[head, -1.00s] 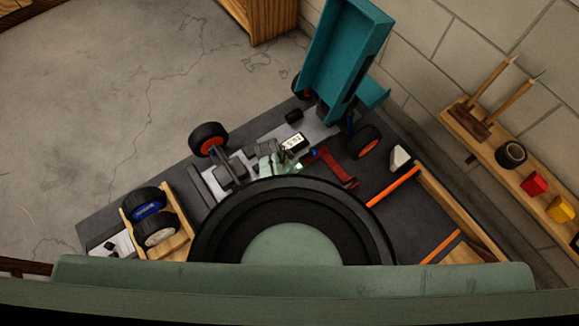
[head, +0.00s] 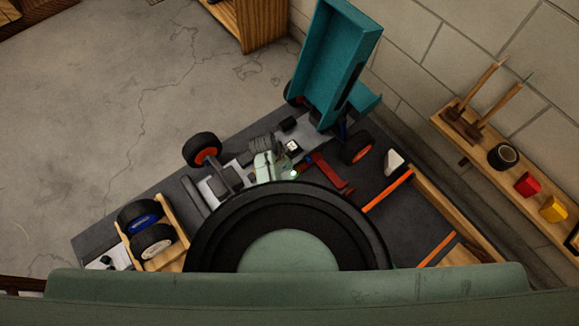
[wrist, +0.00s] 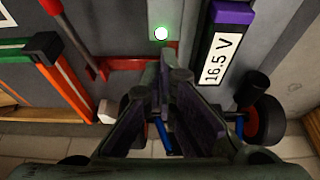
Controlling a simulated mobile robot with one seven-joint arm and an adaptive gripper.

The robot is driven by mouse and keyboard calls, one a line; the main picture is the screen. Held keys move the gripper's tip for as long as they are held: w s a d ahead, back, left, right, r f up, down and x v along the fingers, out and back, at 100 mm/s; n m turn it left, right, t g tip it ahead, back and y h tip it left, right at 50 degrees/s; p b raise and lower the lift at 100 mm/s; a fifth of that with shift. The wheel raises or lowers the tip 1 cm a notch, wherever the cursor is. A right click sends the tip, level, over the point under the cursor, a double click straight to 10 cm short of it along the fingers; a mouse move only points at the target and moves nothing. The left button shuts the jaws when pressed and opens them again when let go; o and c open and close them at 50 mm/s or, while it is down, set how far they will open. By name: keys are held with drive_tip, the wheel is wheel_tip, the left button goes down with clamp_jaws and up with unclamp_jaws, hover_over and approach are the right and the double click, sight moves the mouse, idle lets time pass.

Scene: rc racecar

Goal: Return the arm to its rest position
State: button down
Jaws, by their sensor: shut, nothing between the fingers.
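My gripper (head: 268,166) is over the middle of the RC car in the head view, partly hidden by my own dark round arm part. In the wrist view its two fingers (wrist: 165,75) are together with nothing between them. The car's grey chassis (head: 222,183) lies on the dark bench, with its teal body shell (head: 335,65) tilted up at the back. A purple battery with a "16.5 V" label (wrist: 222,60) shows right of the fingers in the wrist view. A green light (wrist: 161,33) glows above the fingertips.
A wooden holder (head: 166,255) with two black wheels stands at the bench's left. A red part (head: 325,172) and orange-edged strips (head: 388,191) lie to the right. A wall shelf (head: 480,137) holds tools, a tape roll and small red and yellow bins. Open floor lies upper left.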

drive_tip(key=shift+v, duration=0.9)
